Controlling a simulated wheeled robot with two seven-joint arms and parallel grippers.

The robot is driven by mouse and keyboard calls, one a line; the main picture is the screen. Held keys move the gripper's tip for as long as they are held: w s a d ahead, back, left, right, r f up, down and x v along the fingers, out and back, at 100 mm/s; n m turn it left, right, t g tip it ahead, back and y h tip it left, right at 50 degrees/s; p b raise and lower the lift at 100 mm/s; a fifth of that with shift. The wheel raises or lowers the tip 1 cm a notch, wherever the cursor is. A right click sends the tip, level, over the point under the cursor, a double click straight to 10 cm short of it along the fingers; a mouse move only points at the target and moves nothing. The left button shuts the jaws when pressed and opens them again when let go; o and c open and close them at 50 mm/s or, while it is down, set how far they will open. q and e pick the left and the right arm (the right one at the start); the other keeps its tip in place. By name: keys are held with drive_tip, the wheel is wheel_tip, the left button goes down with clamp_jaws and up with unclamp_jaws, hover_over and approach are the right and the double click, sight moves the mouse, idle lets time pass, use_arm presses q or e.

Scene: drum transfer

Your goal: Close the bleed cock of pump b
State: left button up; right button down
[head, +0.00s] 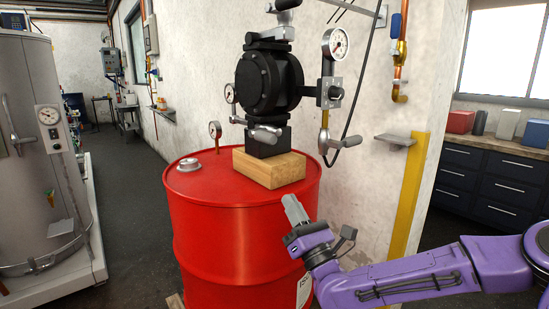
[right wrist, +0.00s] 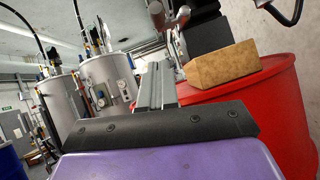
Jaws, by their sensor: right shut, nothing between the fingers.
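A black pump (head: 268,80) stands on a wooden block (head: 270,167) on top of a red drum (head: 240,225). No label shows whether it is pump b. A grey lever (head: 265,134) sits low on the pump's front, and another lever valve (head: 340,142) hangs at its right below a gauge; I cannot tell which is the bleed cock. My right gripper (head: 295,208) is shut and empty, in front of the drum's upper right edge, below the block and both levers. In the right wrist view its closed fingers (right wrist: 155,85) point toward the pump. My left gripper is not in view.
A round gauge (head: 335,43) and black hose are at the pump's right. A grey tank (head: 45,130) is at left, a small wall shelf (head: 395,140) at right. The floor between tank and drum is clear.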

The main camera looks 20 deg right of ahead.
drive_tip(key=p, duration=0.3)
approach(262, 136)
wheel_tip(262, 136, down, 3)
drive_tip(key=w, duration=0.2)
drive_tip(key=r, duration=0.1)
drive_tip(key=w+r+p, duration=0.2)
drive_tip(key=r, duration=0.1)
drive_tip(key=shift+d, duration=0.15)
drive_tip(key=shift+w, duration=0.1)
